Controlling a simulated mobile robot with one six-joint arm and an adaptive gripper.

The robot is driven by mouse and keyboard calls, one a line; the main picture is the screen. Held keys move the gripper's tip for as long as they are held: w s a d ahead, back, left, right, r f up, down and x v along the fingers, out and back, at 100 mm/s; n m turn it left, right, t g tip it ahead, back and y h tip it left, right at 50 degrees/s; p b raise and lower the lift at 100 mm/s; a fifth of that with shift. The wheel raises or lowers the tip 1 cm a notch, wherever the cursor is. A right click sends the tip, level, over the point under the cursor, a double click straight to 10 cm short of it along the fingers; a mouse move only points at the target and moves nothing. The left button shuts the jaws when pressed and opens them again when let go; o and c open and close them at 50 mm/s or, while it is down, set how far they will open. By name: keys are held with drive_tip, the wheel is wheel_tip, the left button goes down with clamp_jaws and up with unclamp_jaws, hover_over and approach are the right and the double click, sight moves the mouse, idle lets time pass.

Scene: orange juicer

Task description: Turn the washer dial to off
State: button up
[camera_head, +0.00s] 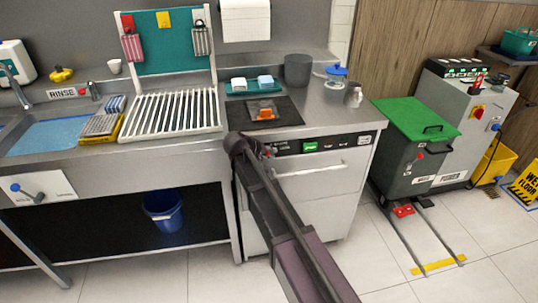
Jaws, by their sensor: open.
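The washer (312,192) is a steel under-counter unit with a bar handle on its front. Its dark control panel (335,145) carries a lit green label and a white label. A small round dial-like part (282,147) sits at the panel's left end, partly beside my arm; its setting is too small to read. My arm reaches up from the bottom centre. Its dark end, with my gripper (256,147), is at the left end of the panel. The gripper is open; its fingers are small and partly hidden, and I cannot tell whether they touch the dial.
A sink and drying rack (172,116) stand at the left. An orange block (265,112) lies on a dark mat on the washer's top. A blue bucket (163,210) is below the counter.

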sight(271, 153)
drive_tip(key=shift+r+y+p, duration=0.1)
drive_tip(key=shift+y+p, duration=0.2)
drive_tip(key=shift+p, duration=0.1)
drive_tip(key=shift+r+m+g+y+p, duration=0.1)
drive_tip(key=shift+m+g+y+p, duration=0.2)
drive_tip(key=shift+y+p, duration=0.35)
drive_tip(key=shift+w+d+m+g+y+p, duration=0.15)
drive_tip(key=shift+m+g+y+p, duration=0.4)
drive_tip(key=shift+y+p, duration=0.9)
drive_tip(key=shift+d+g+y, duration=0.15)
drive_tip(key=shift+g+y, duration=0.3)
drive_tip(key=shift+y, duration=1.05)
drive_tip(key=shift+d+m+g+y, duration=0.1)
drive_tip(key=shift+m+g+y, duration=0.4)
drive_tip(key=shift+y, duration=1.1)
drive_tip(key=p+v, duration=0.2)
drive_tip(key=shift+r, duration=0.35)
drive_tip(key=p+v, duration=1.1)
drive_tip(key=v, duration=0.1)
drive_tip(key=s+d+f+m+g+h, duration=0.2)
drive_tip(key=s+d+h, duration=0.1)
drive_tip(key=s+d, duration=1.2)
drive_tip(key=s, duration=0.2)
drive_tip(key=shift+s+d+f+g+b, duration=0.2)
drive_tip(key=shift+s+f+g+b, duration=0.1)
drive_tip(key=shift+f+g, duration=0.1)
drive_tip(key=shift+w+f, duration=0.1)
